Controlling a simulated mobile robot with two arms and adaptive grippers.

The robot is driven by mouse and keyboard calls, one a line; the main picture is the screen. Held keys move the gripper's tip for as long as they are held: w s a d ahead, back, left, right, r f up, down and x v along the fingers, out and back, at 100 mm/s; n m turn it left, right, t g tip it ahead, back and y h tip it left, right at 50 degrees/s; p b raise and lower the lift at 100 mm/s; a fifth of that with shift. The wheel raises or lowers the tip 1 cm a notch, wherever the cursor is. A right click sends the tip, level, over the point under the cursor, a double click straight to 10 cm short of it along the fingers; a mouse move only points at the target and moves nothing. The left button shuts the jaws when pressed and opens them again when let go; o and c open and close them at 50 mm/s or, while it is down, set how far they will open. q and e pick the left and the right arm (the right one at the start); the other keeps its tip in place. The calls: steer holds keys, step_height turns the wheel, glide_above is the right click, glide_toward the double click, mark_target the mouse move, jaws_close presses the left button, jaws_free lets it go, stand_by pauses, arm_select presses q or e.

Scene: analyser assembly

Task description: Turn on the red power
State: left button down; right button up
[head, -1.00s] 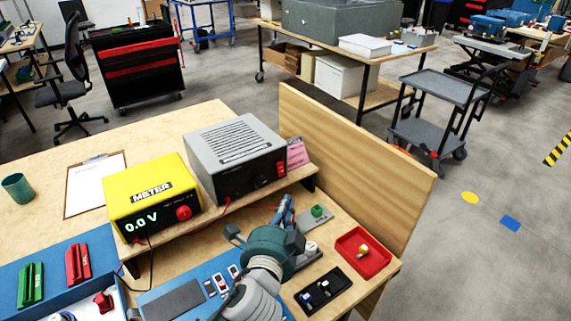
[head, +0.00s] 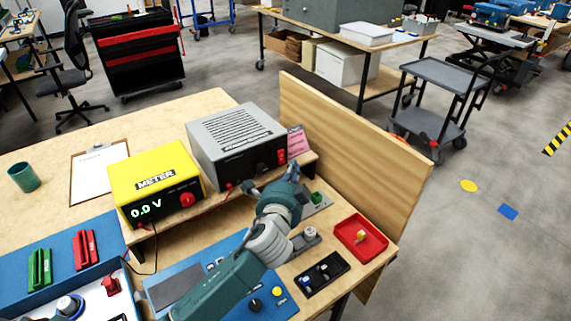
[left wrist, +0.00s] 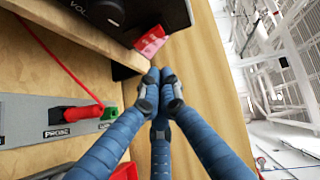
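The grey power supply (head: 235,138) stands on the raised wooden shelf. Its red power switch (head: 282,157) is on the right of its black front. My left gripper (head: 292,170) is just below and right of the switch, close to the pink card, and looks apart from the switch. In the left wrist view its blue fingers (left wrist: 158,92) meet at their tips with nothing between them. My right gripper is not in view.
A pink card (head: 297,140) stands beside the supply; a wooden panel (head: 350,150) rises to the right. The yellow meter (head: 155,180) reads 0.0 V. A red tray (head: 372,248) and a black holder (head: 322,282) lie on the bench below.

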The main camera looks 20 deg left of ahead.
mark_target(281, 157)
arm_select(q)
steer(key=a, duration=0.1)
steer(key=w+a, duration=0.1)
steer(key=shift+w+a+f, duration=0.3)
steer(key=shift+a+f, duration=0.05)
steer(key=shift+f, duration=0.05)
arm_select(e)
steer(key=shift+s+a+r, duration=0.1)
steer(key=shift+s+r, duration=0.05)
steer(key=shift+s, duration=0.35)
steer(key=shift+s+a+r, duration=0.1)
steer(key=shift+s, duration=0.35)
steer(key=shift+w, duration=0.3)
arm_select(q)
steer(key=shift+w+a+f+m+t+b, duration=0.3)
steer(key=shift+m+t+b, duration=0.1)
steer(key=shift+b, duration=0.75)
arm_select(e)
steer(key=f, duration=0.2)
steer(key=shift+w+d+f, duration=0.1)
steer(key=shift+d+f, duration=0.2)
